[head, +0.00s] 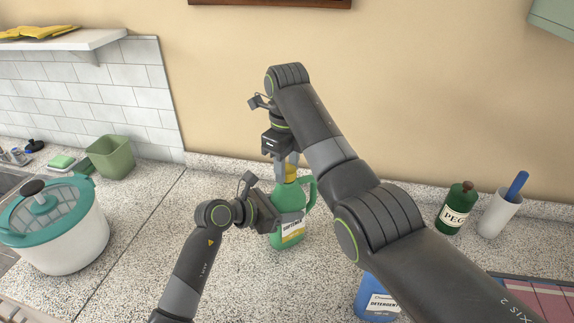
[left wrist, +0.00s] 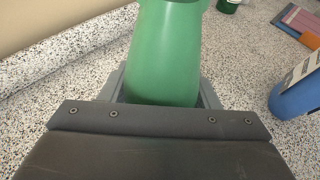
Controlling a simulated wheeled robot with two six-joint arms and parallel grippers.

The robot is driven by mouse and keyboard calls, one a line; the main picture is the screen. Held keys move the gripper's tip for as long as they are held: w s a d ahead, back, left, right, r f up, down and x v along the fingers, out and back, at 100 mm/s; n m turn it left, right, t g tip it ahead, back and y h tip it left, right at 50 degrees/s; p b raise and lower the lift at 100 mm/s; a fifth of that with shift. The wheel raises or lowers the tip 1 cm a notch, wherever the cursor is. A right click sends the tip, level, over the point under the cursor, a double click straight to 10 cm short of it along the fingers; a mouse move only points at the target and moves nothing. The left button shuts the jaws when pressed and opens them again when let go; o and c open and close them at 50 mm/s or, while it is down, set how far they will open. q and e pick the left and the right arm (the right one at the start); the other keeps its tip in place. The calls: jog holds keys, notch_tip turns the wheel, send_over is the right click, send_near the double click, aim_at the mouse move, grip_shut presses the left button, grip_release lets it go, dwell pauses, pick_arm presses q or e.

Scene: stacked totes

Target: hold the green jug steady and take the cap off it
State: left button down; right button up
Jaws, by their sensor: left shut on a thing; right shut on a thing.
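The green jug (head: 291,201) stands upright on the speckled counter, with a pale label on its front and a handle on its right side. Its body also fills the middle of the left wrist view (left wrist: 168,52). My left gripper (head: 277,213) is shut on the jug's body from the left, and its fingers show on both sides of the jug in the left wrist view. The yellow cap (head: 291,173) is at the jug's top. My right gripper (head: 289,160) comes down from above and is shut on the cap. Whether the cap still touches the neck is hard to tell.
A blue detergent bottle (head: 371,299) stands in front, partly behind my right arm. A dark green bottle (head: 456,208) and a white cup (head: 497,214) stand at the right. A white pot with a teal lid (head: 66,240) and a green tub (head: 111,157) are at the left.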

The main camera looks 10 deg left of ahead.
jog(key=n, duration=0.3)
jog(key=shift+n, duration=0.3)
jog(key=n, duration=0.4)
jog(key=shift+n, duration=0.3)
jog(key=n, duration=0.4)
jog(key=shift+w, duration=0.1)
jog(key=n, duration=0.9)
jog(key=shift+r+n, duration=0.1)
jog(key=shift+n, duration=0.2)
jog(key=n, duration=0.4)
jog(key=shift+n, duration=0.3)
jog(key=n, duration=0.4)
jog(key=shift+n, duration=0.3)
jog(key=n, duration=0.4)
jog(key=shift+n, duration=0.3)
jog(key=n, duration=0.4)
jog(key=shift+n, duration=0.3)
jog(key=n, duration=0.4)
jog(key=shift+n, duration=0.3)
jog(key=n, duration=0.4)
jog(key=shift+r, duration=0.1)
jog(key=n, duration=0.5)
